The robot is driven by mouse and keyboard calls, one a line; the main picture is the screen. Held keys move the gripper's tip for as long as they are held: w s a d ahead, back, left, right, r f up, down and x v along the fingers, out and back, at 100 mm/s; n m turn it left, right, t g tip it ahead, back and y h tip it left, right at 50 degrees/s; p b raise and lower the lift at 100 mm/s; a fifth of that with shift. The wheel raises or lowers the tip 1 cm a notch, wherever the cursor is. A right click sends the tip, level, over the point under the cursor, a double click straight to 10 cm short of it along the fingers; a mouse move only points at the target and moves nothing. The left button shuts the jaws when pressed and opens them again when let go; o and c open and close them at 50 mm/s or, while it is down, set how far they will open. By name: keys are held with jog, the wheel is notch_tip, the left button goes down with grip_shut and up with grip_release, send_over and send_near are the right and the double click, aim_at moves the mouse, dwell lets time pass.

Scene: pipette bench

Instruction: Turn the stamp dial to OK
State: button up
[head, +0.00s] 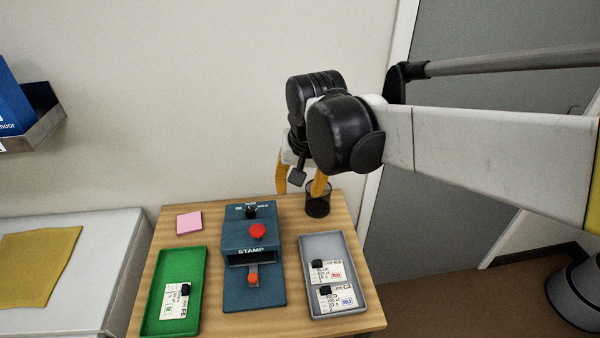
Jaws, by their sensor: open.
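The blue stamp machine (242,235) stands on the wooden table, with "STAMP" written on its front. Its small black dial (251,212) is at the back of the top, with tiny white labels around it. Which label the dial points to is too small to tell. A red button (257,231) sits in front of the dial, and an orange-red knob (253,279) is lower down at the front. My gripper (299,191) hangs to the right of the dial, its yellow fingers spread, pointing down and empty. It appears clear of the machine.
A green tray (153,289) with a card is on the left, a grey tray (349,258) with two cards on the right. A black mesh cup (319,205) stands behind the grey tray, close to my right finger in the picture. Pink notes (189,222) lie at back left.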

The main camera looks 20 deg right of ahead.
jog(key=shift+n+t, duration=0.3)
jog(key=shift+t, duration=0.1)
jog(key=shift+s+d+r, duration=0.1)
jog(key=shift+s+d, duration=0.25)
jog(key=shift+s, duration=0.35)
jog(key=shift+s+d+f, duration=0.1)
jog(key=shift+s+d, duration=0.2)
jog(key=shift+s, duration=0.35)
jog(key=shift+s+d+r, duration=0.1)
jog(key=shift+s+d, duration=0.25)
jog(key=shift+s, duration=0.35)
jog(key=shift+w, duration=0.1)
